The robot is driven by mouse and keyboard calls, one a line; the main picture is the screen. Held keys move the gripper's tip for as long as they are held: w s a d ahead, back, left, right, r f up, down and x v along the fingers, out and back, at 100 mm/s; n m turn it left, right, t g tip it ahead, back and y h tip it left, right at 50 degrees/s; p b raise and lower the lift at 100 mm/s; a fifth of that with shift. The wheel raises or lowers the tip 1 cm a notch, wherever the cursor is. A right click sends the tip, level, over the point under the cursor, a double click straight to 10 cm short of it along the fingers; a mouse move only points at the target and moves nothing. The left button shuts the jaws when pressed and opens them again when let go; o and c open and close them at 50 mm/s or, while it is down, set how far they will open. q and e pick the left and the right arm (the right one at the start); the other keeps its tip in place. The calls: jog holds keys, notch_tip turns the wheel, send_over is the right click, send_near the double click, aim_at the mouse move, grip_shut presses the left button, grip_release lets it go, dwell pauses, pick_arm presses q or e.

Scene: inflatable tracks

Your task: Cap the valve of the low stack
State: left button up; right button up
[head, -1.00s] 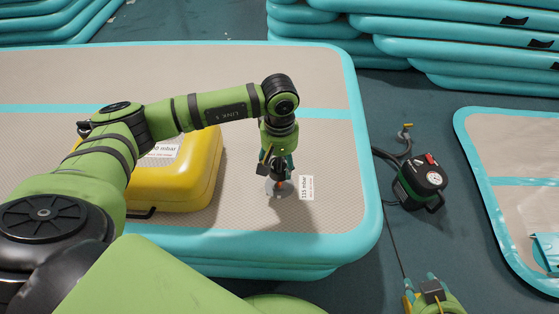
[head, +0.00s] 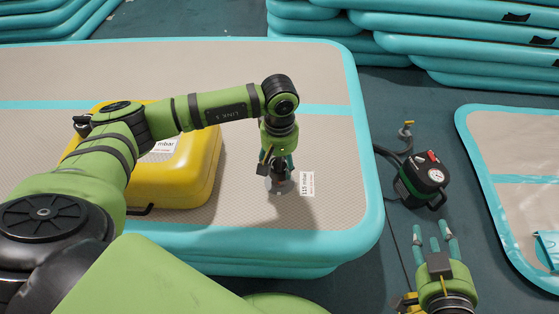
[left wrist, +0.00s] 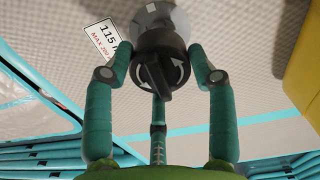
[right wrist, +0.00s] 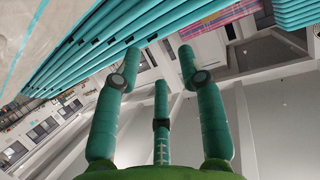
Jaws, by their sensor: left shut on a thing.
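My left gripper (head: 281,176) points down at the valve (head: 275,188) near the right end of the beige and teal inflatable track (head: 320,125). In the left wrist view, its fingers are around a black cap (left wrist: 160,62) with white arrows and a raised ridge. The cap sits over the pale grey valve (left wrist: 155,14); whether it is fully seated cannot be told. A white "115 mbar" label (head: 307,184) lies beside the valve. My right gripper (head: 434,232) is open and empty over the floor; its spread fingers show in the right wrist view (right wrist: 160,62).
A yellow case (head: 190,180) with a label lies on the track, left of the valve. A green and black pump (head: 422,182) with a gauge and hose stands on the floor. Another mat (head: 520,135) lies at right, and stacked tracks (head: 460,45) stand behind.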

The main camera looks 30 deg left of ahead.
pick_arm(q)
jog(key=shift+f+b, duration=0.3)
jog(key=shift+f, duration=0.15)
pick_arm(e)
jog(key=shift+w+a+r+t+y, duration=0.15)
jog(key=shift+a+r+t, duration=0.2)
jog(key=shift+r, duration=0.35)
jog(key=shift+w+a+r+t+y, duration=0.2)
jog(key=shift+r+t, duration=0.25)
jog(key=shift+r, duration=0.25)
jog(key=shift+w+a+r+t+y, duration=0.2)
jog(key=shift+r+t, duration=0.2)
jog(key=shift+r, duration=0.3)
pick_arm(q)
jog(key=shift+b, duration=0.35)
pick_arm(e)
jog(key=shift+f, duration=0.4)
pick_arm(q)
jog(key=shift+f+b, duration=1.85)
jog(key=shift+f, duration=0.25)
pick_arm(e)
jog(key=shift+f, duration=1.85)
jog(key=shift+r, duration=0.1)
pick_arm(q)
jog(key=shift+r+n+p, duration=0.1)
jog(key=shift+n+p, duration=0.2)
jog(key=shift+n, duration=0.8)
jog(key=n, duration=0.3)
pick_arm(e)
jog(key=shift+r, duration=0.45)
